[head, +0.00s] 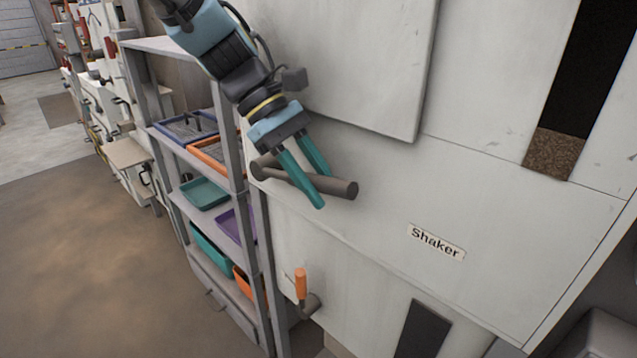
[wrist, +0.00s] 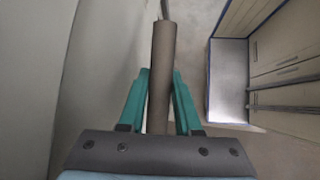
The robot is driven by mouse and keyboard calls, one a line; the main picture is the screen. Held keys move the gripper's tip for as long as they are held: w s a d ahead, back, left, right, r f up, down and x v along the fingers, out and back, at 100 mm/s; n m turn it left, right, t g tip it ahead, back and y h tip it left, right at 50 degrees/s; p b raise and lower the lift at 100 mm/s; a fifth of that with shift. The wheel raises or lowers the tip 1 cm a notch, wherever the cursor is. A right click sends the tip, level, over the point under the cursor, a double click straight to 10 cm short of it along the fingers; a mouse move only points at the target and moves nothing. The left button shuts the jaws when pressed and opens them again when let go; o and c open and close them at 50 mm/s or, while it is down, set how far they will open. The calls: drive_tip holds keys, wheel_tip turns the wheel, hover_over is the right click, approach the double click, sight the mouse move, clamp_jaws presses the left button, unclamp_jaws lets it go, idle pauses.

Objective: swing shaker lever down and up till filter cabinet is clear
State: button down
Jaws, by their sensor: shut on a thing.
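The shaker lever (head: 340,188) is a dark grey-brown bar with a thick round grip on the front of the pale filter cabinet (head: 350,235). My gripper (head: 318,186) has its teal fingers shut on the lever's grip. In the wrist view the lever (wrist: 163,60) runs up between the fingers of my gripper (wrist: 158,95). A label reading "Shaker" (head: 437,241) is on the cabinet to the right. A dark upright window (head: 580,80) at the upper right shows a brown, grainy layer (head: 553,154) at its bottom.
A grey shelf rack (head: 230,150) with coloured trays stands close to the left of the cabinet. An orange-handled lever (head: 301,284) sits low on the cabinet. A raised panel (head: 360,70) is above my gripper. Open floor (head: 90,250) lies at the left.

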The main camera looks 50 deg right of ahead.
drive_tip(key=c, duration=0.6)
unclamp_jaws()
drive_tip(key=shift+w, duration=0.1)
drive_tip(key=b+v, duration=0.2)
drive_tip(key=v, duration=0.8)
drive_tip(key=shift+w+r, duration=0.2)
drive_tip(key=shift+r, duration=0.1)
drive_tip(key=w+a+f+n+t, duration=0.1)
drive_tip(key=w+a+f+t, duration=0.2)
drive_tip(key=w+a+f, duration=0.35)
drive_tip(key=w+a+f+t, duration=0.2)
drive_tip(key=w+a+f, duration=0.2)
drive_tip(key=w+a, duration=0.55)
drive_tip(key=w+a+f+t, duration=0.1)
drive_tip(key=a+f+t, duration=0.1)
drive_tip(key=a, duration=0.9)
drive_tip(key=w+a+f+m+t+y, duration=0.1)
drive_tip(key=a+f, duration=0.4)
drive_tip(key=a, duration=0.7)
drive_tip(key=shift+w+a+f+t+y+b, duration=0.2)
drive_tip(key=shift+a+f+t+y+b, duration=0.1)
drive_tip(key=shift+t, duration=0.3)
